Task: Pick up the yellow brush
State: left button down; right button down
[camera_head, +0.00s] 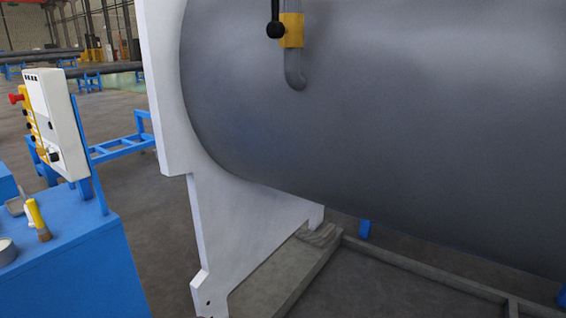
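The yellow brush (37,215) stands on top of the blue cabinet (95,275) at the lower left. Its yellow handle points up and leans slightly left, and its brownish lower end (44,235) rests at the cabinet's surface. Neither of my grippers shows in the head view, so nothing is seen touching the brush.
A white and yellow control box (52,122) with a red button rises behind the brush. A round container (6,250) and a small greyish item (17,205) sit beside it. A large grey cylindrical shell (390,120) with a white flange plate (240,220) fills the right.

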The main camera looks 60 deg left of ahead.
aim_at(44, 235)
jog(key=u, duration=3.45)
jog(key=i+u, duration=0.1)
jog(key=i, duration=0.5)
